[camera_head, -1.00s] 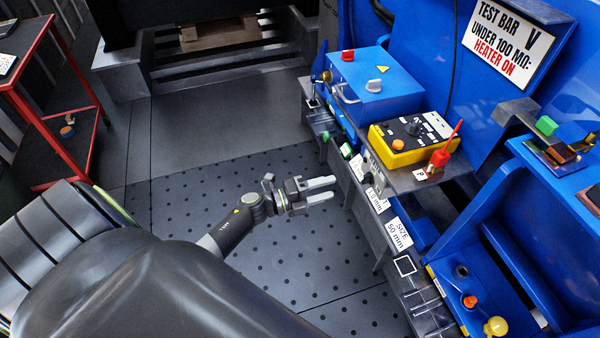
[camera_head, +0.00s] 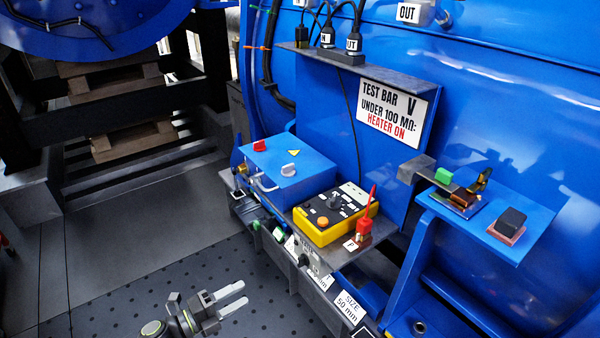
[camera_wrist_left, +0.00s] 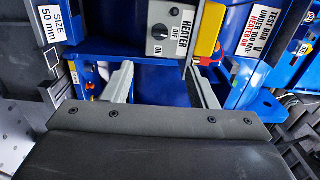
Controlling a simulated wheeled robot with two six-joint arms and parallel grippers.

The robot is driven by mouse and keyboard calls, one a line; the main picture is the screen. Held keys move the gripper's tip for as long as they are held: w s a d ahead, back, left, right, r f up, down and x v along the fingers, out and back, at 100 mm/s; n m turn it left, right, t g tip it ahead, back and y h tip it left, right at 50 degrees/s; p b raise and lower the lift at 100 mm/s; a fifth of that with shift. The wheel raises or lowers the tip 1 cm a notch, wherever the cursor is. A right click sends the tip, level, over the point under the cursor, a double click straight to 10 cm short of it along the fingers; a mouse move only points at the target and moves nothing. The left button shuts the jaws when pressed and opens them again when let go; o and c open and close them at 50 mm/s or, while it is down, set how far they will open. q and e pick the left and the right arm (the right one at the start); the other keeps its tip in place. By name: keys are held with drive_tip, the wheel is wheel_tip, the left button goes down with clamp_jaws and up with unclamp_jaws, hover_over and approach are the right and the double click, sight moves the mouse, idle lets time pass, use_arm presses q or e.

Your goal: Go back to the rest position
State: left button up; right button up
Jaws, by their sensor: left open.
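My left gripper (camera_head: 227,297) is at the bottom of the head view, over the dark dotted floor. Its two pale fingers point right, apart and empty, and are clear of the shelf edge. In the left wrist view the fingers (camera_wrist_left: 160,82) are spread, with nothing held between them. Beyond them is the heater switch panel (camera_wrist_left: 170,30) with its round knob. My right gripper is in neither view.
A yellow tester (camera_head: 325,222) and a blue box (camera_head: 285,172) with red and white knobs stand on the shelf at centre. A red probe (camera_head: 365,228) stands beside the tester. A blue ledge (camera_head: 520,205) holds small parts at the right. The dotted floor is free.

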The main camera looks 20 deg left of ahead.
use_arm(q)
drive_tip(key=s+a+f+n+y+p, duration=0.25)
drive_tip(key=a+f+n+y, duration=0.4)
drive_tip(key=f+n, duration=0.4)
drive_tip(key=s+a+f+n+g+y, duration=0.2)
drive_tip(key=s+f+n+g+y, duration=0.5)
drive_tip(key=s+f, duration=0.65)
drive_tip(key=s+d+f+n+g, duration=0.2)
drive_tip(key=s+f, duration=0.1)
drive_tip(key=s, duration=0.4)
drive_tip(key=s+d+f+n+g+h+p, duration=0.1)
drive_tip(key=s+d+f+n+g, duration=0.1)
drive_tip(key=s, duration=0.6)
drive_tip(key=s+d+f+n+g+p, duration=0.1)
drive_tip(key=s+d+f+n+g, duration=0.1)
drive_tip(key=s+f+n, duration=0.2)
drive_tip(key=s+f, duration=0.1)
drive_tip(key=s, duration=0.2)
drive_tip(key=shift+s+d+f, duration=0.2)
drive_tip(key=shift+d, duration=0.05)
drive_tip(key=shift+w+n+h, duration=0.1)
drive_tip(key=shift+n+h, duration=0.15)
